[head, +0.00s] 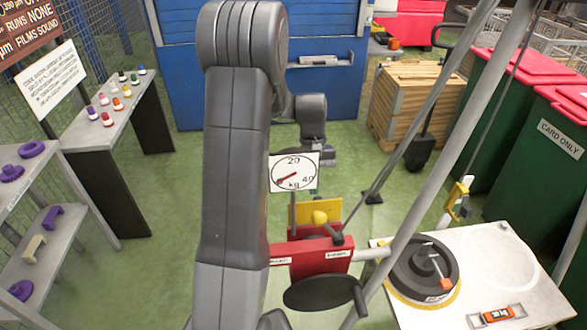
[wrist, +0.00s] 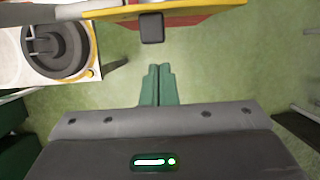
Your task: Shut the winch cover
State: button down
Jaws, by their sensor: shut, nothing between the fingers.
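The red winch (head: 312,260) stands at centre in the head view, a dark crank and disc at its front. Its yellow cover (head: 300,212) stands raised at the far side, with a yellow knob (head: 320,217) before it. In the wrist view a yellow edge (wrist: 185,18) runs along the top beside red, with a dark block (wrist: 151,30) below it. My gripper's green fingers (wrist: 157,70) are together and empty, apart from the yellow edge and the block.
A white kg dial (head: 294,172) stands above the winch. Slanted grey poles (head: 420,150) cross right of it. A white table (head: 480,265) holds a dark round drum (head: 410,262); the drum also shows in the wrist view (wrist: 55,45). A wooden crate (head: 410,100) stands behind. Green floor lies open around.

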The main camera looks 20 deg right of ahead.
aim_at(317, 197)
jog(key=shift+s+a+r, duration=0.1)
jog(key=shift+s, duration=0.7)
jog(key=shift+s+a+r+p, duration=0.25)
jog(key=shift+s+r, duration=0.1)
jog(key=shift+s, duration=0.15)
jog(key=shift+s+a+r+p, duration=0.2)
jog(key=shift+s+r, duration=0.1)
jog(key=shift+s, duration=0.2)
jog(key=shift+d, duration=0.1)
jog(key=shift+w, duration=0.1)
